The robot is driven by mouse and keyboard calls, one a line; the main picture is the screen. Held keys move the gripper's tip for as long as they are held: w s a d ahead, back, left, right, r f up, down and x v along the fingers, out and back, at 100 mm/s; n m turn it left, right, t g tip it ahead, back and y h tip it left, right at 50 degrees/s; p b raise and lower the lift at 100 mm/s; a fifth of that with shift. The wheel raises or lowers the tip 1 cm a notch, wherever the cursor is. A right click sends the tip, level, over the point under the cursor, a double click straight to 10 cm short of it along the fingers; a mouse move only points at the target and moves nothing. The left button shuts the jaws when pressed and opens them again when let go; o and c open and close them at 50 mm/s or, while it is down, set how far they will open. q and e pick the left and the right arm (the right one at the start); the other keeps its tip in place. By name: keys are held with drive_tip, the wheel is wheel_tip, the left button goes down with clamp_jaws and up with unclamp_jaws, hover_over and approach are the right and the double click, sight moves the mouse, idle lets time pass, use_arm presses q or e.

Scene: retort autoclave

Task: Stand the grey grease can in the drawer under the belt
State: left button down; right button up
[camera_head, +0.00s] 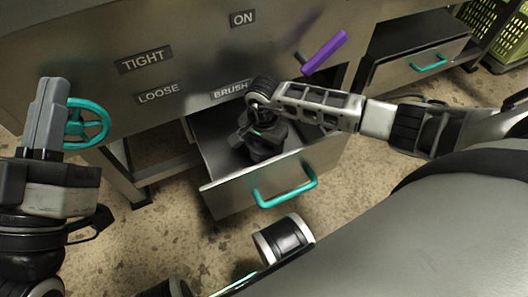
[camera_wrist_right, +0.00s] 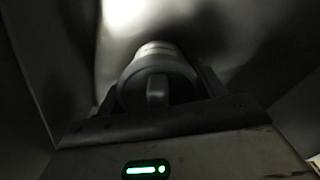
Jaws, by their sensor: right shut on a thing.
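The open drawer (camera_head: 225,192) under the belt has a teal handle (camera_head: 287,190) on its front. My right gripper (camera_head: 262,148) reaches down inside the drawer. In the right wrist view the grey grease can (camera_wrist_right: 157,68) sits between the fingers of my right gripper (camera_wrist_right: 157,95), which is shut on it. The can is hidden behind my gripper in the head view, and I cannot tell whether it touches the drawer floor. My left gripper (camera_head: 48,112) points up beside a teal handwheel (camera_head: 87,124); its finger gap cannot be made out.
The machine front carries TIGHT, LOOSE, ON and BRUSH labels. A purple lever (camera_head: 325,52) sticks out above the drawer. Another drawer (camera_head: 415,62) with a teal handle is at the upper right. Drawer walls stand close around my right gripper.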

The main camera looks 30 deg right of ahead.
use_arm(q)
drive_tip(key=r+m+h, duration=0.1)
drive_tip(key=s+r+m+h+b, duration=0.1)
drive_tip(key=m, duration=0.1)
drive_tip(key=r+m+h, duration=0.1)
drive_tip(key=m, duration=0.1)
drive_tip(key=shift+s+d+r+h, duration=0.1)
drive_tip(key=shift+s+d+h, duration=0.15)
drive_tip(key=shift+h, duration=0.15)
use_arm(e)
wheel_tip(320, 180, down, 2)
drive_tip(key=shift+f, duration=0.25)
drive_tip(key=shift+f, duration=0.1)
drive_tip(key=o, duration=1.1)
wheel_tip(320, 180, up, 5)
drive_tip(key=shift+r+p, duration=0.1)
drive_tip(key=shift+p, duration=1.05)
wheel_tip(320, 180, up, 6)
drive_tip(key=shift+f+p, duration=0.1)
drive_tip(key=shift+p, duration=1.05)
use_arm(q)
wheel_tip(320, 180, down, 9)
drive_tip(key=n+g+y, duration=0.3)
drive_tip(key=n+y, duration=0.3)
drive_tip(key=n, duration=0.3)
drive_tip(key=shift+w+n+y, duration=0.3)
drive_tip(key=shift+w, duration=0.05)
use_arm(e)
drive_tip(key=shift+r, duration=0.6)
